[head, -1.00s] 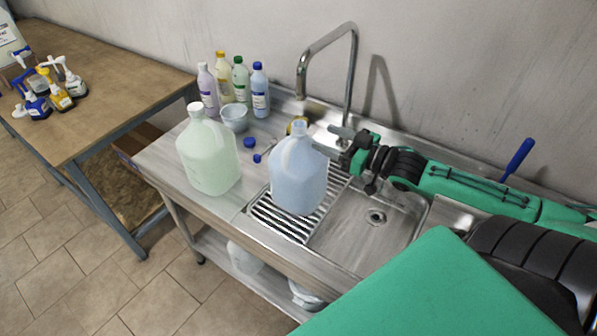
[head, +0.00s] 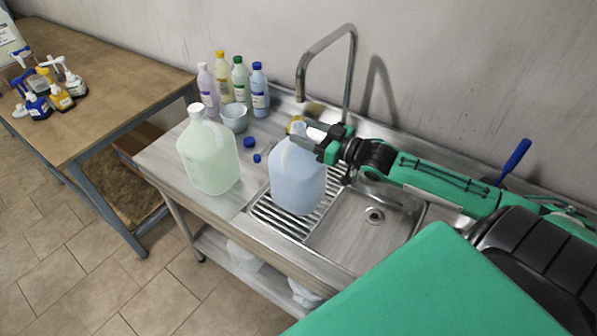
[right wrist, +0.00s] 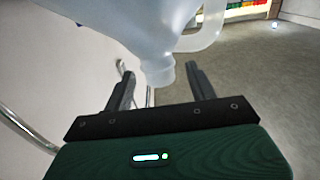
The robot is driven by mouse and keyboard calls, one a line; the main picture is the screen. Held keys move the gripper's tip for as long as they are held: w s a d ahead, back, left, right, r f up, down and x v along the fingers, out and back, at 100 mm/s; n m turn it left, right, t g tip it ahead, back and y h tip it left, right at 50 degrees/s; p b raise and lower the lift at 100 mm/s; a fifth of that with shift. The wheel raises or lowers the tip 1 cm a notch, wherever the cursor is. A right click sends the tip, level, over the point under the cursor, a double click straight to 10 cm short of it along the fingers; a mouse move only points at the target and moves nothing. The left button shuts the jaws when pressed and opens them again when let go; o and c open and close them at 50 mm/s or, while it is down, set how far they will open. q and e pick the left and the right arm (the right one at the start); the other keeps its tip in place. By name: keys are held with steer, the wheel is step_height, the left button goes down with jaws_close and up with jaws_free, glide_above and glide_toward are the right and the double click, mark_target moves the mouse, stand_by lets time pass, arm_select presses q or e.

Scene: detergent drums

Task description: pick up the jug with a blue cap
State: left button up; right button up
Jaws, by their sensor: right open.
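A pale blue translucent jug (head: 297,180) stands upright on the drain rack beside the sink; no blue cap is clear on its neck. In the right wrist view the jug (right wrist: 150,25) fills the top, with its neck pointing toward me. My right gripper (head: 306,136) is open at the neck, coming in from the right. In the right wrist view its two fingers (right wrist: 159,72) stand on either side of the neck, with gaps showing. A larger blue cap (head: 249,142) and a smaller one (head: 257,158) lie on the counter. My left gripper is not in view.
A pale green jug with a white cap (head: 209,158) stands left of the blue jug. Several bottles (head: 240,80) and a small grey bowl (head: 235,119) stand behind. The faucet (head: 350,70) rises behind the sink (head: 350,240). A wooden table (head: 110,90) is at the left.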

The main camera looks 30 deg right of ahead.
mark_target(293, 127)
steer(key=p+x, duration=0.1)
steer(key=x, duration=0.1)
steer(key=shift+w+a+f, duration=0.1)
steer(key=shift+w, duration=0.3)
steer(key=shift+p+x, duration=0.5)
steer(key=shift+x, duration=0.45)
steer(key=shift+f, duration=0.2)
steer(key=shift+c, duration=0.4)
jaws_close()
